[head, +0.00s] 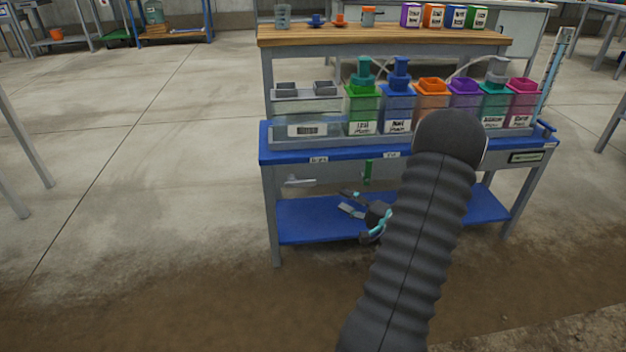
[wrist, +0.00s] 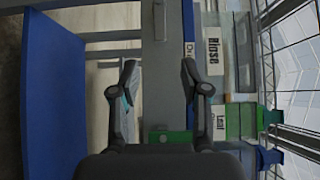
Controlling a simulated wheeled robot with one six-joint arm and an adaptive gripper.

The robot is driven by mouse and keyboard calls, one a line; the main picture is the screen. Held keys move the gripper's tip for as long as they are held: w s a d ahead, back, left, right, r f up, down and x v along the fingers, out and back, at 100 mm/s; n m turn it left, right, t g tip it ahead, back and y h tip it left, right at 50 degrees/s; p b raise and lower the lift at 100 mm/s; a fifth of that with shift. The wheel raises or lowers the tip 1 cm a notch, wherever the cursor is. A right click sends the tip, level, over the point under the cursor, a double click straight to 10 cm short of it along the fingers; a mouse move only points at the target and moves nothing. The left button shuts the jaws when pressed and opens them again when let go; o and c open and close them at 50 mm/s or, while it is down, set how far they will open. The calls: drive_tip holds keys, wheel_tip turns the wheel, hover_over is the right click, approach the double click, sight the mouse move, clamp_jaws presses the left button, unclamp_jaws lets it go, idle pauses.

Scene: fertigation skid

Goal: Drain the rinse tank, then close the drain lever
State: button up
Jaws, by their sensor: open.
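The rinse tank (head: 290,131) is a clear, pale container at the left end of the blue bench, with its label facing me. Its label, reading "Rinse" (wrist: 213,52), shows in the wrist view. A pale grey lever (head: 298,181) lies roughly horizontal under the bench edge below this tank; a grey bar that looks like it shows at the top of the wrist view (wrist: 160,20). A green handle (head: 368,171) hangs to its right. My gripper (head: 352,203) is open and empty in front of the bench, lower than and right of the pale lever. The tank's water level is unclear.
Green (head: 362,105) and blue (head: 398,106) pump-topped containers stand right of the rinse tank. A blue lower shelf (head: 310,217) lies behind and below my gripper. A wooden-topped bench (head: 385,36) stands behind. The floor to the left is open.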

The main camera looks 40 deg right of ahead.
sight(310, 184)
drive_tip(key=x, duration=1.4)
drive_tip(key=shift+s+a, duration=0.1)
drive_tip(key=shift+a, duration=0.15)
